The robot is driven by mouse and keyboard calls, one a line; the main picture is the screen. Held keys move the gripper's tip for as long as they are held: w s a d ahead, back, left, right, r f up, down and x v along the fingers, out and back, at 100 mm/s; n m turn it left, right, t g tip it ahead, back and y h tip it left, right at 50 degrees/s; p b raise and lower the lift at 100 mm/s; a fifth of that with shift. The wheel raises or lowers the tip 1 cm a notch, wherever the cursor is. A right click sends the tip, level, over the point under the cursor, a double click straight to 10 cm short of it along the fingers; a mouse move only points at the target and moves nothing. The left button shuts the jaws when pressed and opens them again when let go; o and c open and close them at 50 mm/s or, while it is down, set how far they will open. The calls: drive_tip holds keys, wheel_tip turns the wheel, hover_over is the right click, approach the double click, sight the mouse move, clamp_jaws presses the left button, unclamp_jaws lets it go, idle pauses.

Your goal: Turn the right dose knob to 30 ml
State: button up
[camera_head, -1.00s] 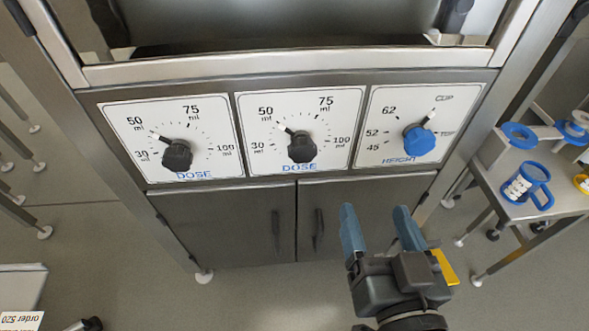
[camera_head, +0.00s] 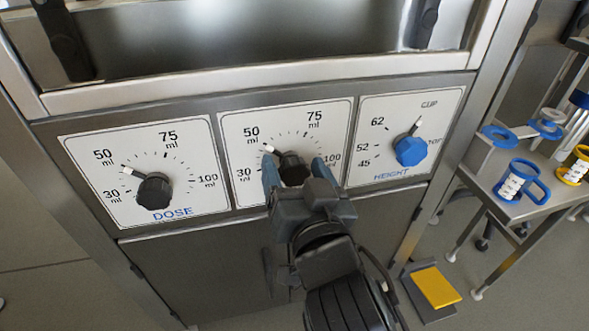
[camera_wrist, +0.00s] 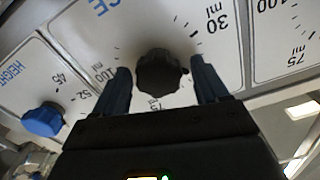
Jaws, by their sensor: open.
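The right dose knob (camera_head: 294,170) is black and sits on the middle white panel. Its white pointer (camera_head: 268,149) points up-left, near the 50 ml mark. My gripper (camera_head: 293,164) is open, with one blue finger on each side of this knob. In the wrist view the black knob (camera_wrist: 161,74) lies between the two fingers of my gripper (camera_wrist: 160,67), with a narrow gap on each side. The pointer cannot be made out in the wrist view. My gripper hides the lower part of the panel in the head view.
The left dose knob (camera_head: 154,189) is on the left panel, its pointer near 50 ml. A blue height knob (camera_head: 410,151) is on the right panel. A side table with a blue mug (camera_head: 522,182) stands at the right. Cabinet doors (camera_head: 200,270) lie below the panels.

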drive_tip(key=shift+w, duration=0.35)
drive_tip(key=shift+c, duration=0.3)
drive_tip(key=c, duration=0.9)
